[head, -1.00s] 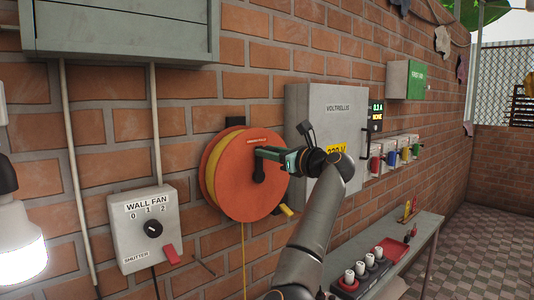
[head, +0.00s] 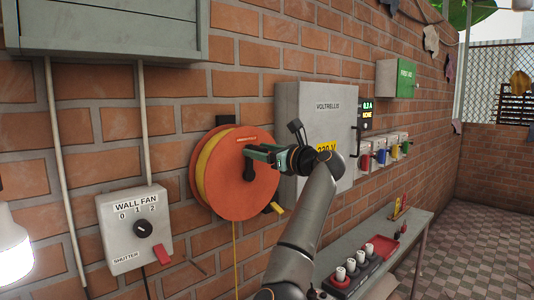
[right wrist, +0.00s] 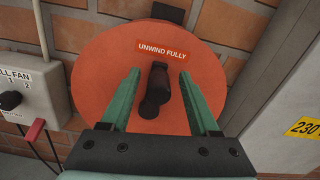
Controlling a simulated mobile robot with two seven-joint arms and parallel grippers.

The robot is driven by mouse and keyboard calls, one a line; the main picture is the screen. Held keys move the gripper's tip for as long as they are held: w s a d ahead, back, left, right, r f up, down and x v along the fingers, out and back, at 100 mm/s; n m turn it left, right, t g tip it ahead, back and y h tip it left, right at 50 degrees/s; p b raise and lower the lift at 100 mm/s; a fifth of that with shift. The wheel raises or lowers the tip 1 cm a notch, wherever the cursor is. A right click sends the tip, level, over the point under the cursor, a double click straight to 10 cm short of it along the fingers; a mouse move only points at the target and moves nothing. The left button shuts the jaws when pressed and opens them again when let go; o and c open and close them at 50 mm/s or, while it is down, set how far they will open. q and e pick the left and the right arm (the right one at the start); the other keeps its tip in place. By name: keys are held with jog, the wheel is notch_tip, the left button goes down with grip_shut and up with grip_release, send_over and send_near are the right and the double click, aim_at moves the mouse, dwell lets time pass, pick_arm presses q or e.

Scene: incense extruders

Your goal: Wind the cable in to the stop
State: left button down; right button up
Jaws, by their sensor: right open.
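The cable reel (head: 240,190) is an orange disc with a yellow cable on its drum, mounted on the brick wall. The yellow cable (head: 235,250) hangs straight down below it. A black crank handle (head: 249,165) is on the reel's face; it also shows in the right wrist view (right wrist: 156,90) below an "UNWIND FULLY" label (right wrist: 162,49). My right gripper (head: 252,152) is open at the reel's face. In the right wrist view its green fingers (right wrist: 158,85) stand on either side of the handle, with gaps on both sides. My left gripper is not in view.
A grey VOLTRELLIS box (head: 312,115) is on the wall right of the reel. A WALL FAN switch box (head: 135,230) is at left. A bench (head: 415,225) with several white-topped items stands at lower right. A lit lamp (head: 12,245) is at the left edge.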

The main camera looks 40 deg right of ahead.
jog(key=s+b, duration=0.3)
jog(key=s, duration=0.9)
jog(key=shift+s+d, duration=0.15)
jog(key=shift+d, duration=0.3)
jog(key=shift+f, duration=0.1)
